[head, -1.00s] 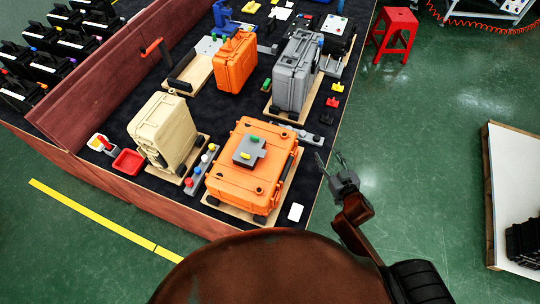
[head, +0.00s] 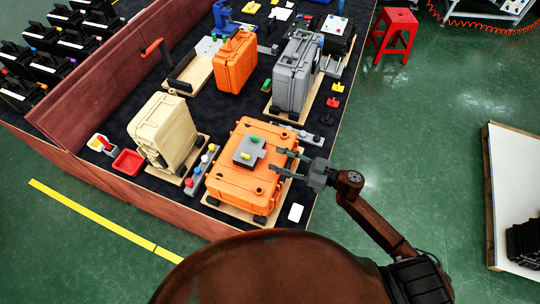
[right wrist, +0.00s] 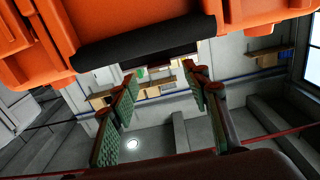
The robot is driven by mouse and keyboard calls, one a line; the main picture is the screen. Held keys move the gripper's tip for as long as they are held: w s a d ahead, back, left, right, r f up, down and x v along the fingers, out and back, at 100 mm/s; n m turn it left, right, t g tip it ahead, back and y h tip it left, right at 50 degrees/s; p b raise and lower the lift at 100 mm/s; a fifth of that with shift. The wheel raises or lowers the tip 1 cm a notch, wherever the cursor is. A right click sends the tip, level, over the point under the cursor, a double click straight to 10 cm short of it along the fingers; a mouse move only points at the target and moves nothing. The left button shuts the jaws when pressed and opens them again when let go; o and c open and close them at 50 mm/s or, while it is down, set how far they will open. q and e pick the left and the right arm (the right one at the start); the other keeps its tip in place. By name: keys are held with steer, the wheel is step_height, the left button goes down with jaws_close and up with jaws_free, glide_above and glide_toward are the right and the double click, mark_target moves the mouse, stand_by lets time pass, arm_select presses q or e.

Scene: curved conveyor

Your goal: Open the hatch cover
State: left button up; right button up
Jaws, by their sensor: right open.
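A closed orange case (head: 245,192) lies flat on a wooden pallet on the dark table; I take its lid to be the hatch cover. The fingers look apart from the handle. My left gripper is not in view.
A beige case (head: 165,130), an upright orange case (head: 236,62) and a grey case (head: 296,75) stand on the table. A red tray (head: 128,162) lies at left.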

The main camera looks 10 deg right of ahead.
mark_target(269, 161)
steer(key=shift+x, duration=2)
steer(key=shift+c, duration=0.2)
jaws_close()
